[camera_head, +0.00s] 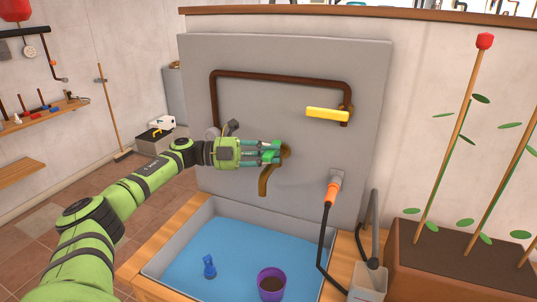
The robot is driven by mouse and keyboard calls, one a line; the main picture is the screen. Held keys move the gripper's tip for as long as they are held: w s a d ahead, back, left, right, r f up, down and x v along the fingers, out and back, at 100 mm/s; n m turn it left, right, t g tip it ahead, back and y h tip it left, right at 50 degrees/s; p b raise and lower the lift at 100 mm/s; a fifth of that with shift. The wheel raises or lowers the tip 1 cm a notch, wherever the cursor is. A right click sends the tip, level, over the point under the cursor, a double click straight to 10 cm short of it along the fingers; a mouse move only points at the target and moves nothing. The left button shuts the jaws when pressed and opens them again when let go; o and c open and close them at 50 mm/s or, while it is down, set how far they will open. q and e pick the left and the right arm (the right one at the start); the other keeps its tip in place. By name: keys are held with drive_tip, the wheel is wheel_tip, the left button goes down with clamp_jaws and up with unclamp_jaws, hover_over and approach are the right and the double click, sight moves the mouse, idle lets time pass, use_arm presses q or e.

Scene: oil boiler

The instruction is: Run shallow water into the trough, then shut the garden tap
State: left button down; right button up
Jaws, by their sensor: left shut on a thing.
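The brown garden tap (265,184) sticks out of the grey wall panel, with its curved spout pointing down over the trough. My left gripper (270,152) reaches in from the left and is shut on the tap's handle, which the fingers mostly hide. The trough (180,240) has grey walls and stands on a wooden bench below the tap. Its inside shows a flat blue surface, and I cannot tell how deep any water is. No stream shows clearly under the spout. My right gripper is not in view.
A small blue object (209,266) and a purple pot (271,284) are in the trough. A yellow lever (327,114) sits on the brown pipe above right. An orange connector (330,193) with a black hose hangs right of the tap. A planter (450,262) stands at right.

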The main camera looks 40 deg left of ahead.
use_arm(q)
drive_tip(key=c, duration=1.3)
unclamp_jaws()
drive_tip(key=shift+d, duration=0.1)
drive_tip(key=shift+v, duration=5.95)
drive_tip(key=shift+c, duration=0.5)
